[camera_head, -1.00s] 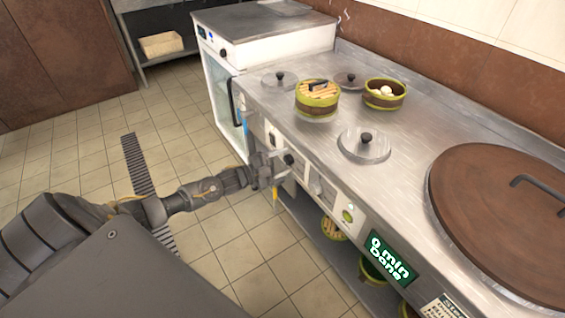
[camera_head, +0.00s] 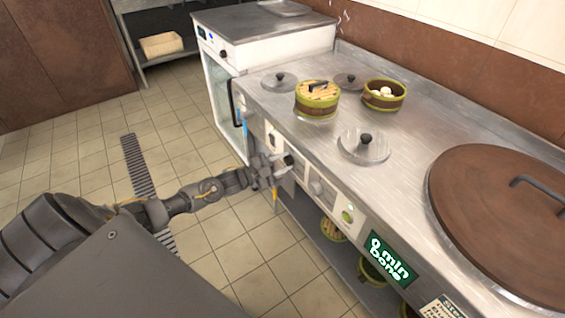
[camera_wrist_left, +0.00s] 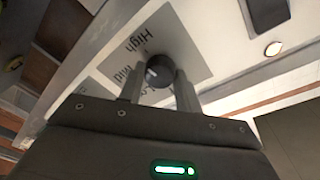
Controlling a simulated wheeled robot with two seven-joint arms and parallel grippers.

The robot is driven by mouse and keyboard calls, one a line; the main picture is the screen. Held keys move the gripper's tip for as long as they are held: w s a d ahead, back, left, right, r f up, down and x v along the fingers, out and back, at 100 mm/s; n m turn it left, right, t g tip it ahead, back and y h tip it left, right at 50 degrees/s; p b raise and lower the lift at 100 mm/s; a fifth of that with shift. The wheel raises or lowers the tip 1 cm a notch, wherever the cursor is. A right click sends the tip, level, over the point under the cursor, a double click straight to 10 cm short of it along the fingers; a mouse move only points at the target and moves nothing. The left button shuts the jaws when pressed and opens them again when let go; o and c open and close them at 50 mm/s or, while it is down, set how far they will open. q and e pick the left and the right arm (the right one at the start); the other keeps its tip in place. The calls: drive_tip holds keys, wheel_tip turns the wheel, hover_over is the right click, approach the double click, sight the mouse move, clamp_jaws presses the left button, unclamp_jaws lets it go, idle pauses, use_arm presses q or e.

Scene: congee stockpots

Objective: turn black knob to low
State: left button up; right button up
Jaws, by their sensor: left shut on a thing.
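The black knob (camera_wrist_left: 158,73) sits on a grey dial plate (camera_wrist_left: 178,35) on the counter's white front panel. In the left wrist view the plate reads "High" and "Mid", with a third label partly hidden by a finger. A light mark on the knob shows near its upper left. My left gripper (camera_wrist_left: 160,90) is shut on the knob, one finger on each side. In the head view my left gripper (camera_head: 277,171) reaches the front panel from the left and the dark knob (camera_head: 288,160) shows at its tips. My right gripper is not in view.
The steel counter (camera_head: 300,140) holds lidded pots, two bamboo steamers (camera_head: 317,98) (camera_head: 385,94) and a large brown lid (camera_head: 500,215).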

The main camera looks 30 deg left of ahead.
use_arm(q)
drive_tip(key=shift+n, duration=0.4)
drive_tip(key=n+p, duration=0.1)
drive_tip(key=n, duration=0.1)
drive_tip(key=shift+n, duration=0.7)
drive_tip(key=n+p, duration=0.1)
drive_tip(key=n, duration=0.2)
drive_tip(key=shift+t, duration=0.4)
drive_tip(key=n+p, duration=0.1)
drive_tip(key=n, duration=0.3)
drive_tip(key=n+y+p, duration=0.1)
drive_tip(key=n+p, duration=0.1)
drive_tip(key=n, duration=0.2)
drive_tip(key=shift+n+t, duration=0.4)
drive_tip(key=n+y+p, duration=0.1)
drive_tip(key=n+p, duration=0.1)
drive_tip(key=n, duration=0.5)
drive_tip(key=shift+d+f+p, duration=0.1)
drive_tip(key=shift+p, duration=0.2)
drive_tip(key=shift+n, duration=0.9)
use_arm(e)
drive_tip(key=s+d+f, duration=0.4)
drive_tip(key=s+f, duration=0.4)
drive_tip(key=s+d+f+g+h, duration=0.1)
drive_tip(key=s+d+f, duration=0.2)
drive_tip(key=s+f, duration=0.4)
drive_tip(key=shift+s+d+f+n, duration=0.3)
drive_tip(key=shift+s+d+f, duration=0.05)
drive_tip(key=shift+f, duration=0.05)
